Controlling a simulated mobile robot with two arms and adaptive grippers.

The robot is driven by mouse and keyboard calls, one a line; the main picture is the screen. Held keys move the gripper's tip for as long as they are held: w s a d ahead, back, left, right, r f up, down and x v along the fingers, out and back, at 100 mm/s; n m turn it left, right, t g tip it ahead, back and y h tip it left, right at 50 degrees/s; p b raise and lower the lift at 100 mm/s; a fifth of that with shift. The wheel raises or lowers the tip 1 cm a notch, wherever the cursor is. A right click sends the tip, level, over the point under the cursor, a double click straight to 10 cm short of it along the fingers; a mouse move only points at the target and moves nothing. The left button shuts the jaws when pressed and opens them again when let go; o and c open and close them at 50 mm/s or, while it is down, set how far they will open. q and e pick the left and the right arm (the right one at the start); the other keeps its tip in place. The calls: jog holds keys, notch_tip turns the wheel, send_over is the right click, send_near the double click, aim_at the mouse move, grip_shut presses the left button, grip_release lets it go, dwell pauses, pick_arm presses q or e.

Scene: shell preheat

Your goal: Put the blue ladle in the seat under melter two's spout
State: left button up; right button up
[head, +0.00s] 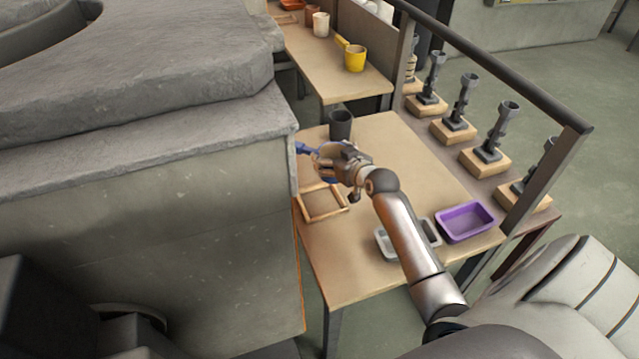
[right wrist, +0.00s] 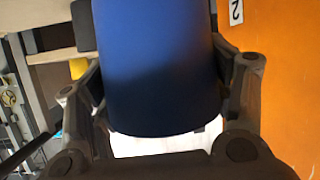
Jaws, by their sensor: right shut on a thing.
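The blue ladle (head: 304,148) is in my right gripper (head: 326,163), beside the grey stone-like block, above the far left part of the near table. Most of the ladle is hidden by the gripper in the head view. In the right wrist view the blue ladle (right wrist: 163,65) fills the middle, between the fingers of my right gripper (right wrist: 160,100). An orange panel (right wrist: 280,90) with a label reading 2 (right wrist: 236,11) stands to its right. The spout and the seat cannot be made out. My left gripper is not in view.
The near table (head: 375,265) holds a square wooden frame (head: 308,217), a dark cup (head: 341,124), a grey tray (head: 384,244) and a purple tray (head: 466,222). A large grey block (head: 180,230) closes off the left. A railing (head: 500,75) runs along the right.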

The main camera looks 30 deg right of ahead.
jog(key=a+f, duration=0.1)
jog(key=f, duration=0.1)
jog(key=a+f, duration=0.2)
jog(key=shift+a, duration=0.1)
jog(key=shift+a+f, duration=0.35)
jog(key=shift+f, duration=0.15)
jog(key=shift+s+a+f, duration=0.1)
jog(key=shift+a+f, duration=0.05)
jog(key=shift+f, duration=0.5)
jog(key=shift+a+f, duration=0.1)
jog(key=shift+f, duration=0.5)
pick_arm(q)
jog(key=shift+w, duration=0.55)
pick_arm(e)
jog(key=shift+f, duration=0.5)
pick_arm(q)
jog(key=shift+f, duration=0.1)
pick_arm(e)
jog(key=o, duration=1.3)
jog(key=shift+f, duration=0.15)
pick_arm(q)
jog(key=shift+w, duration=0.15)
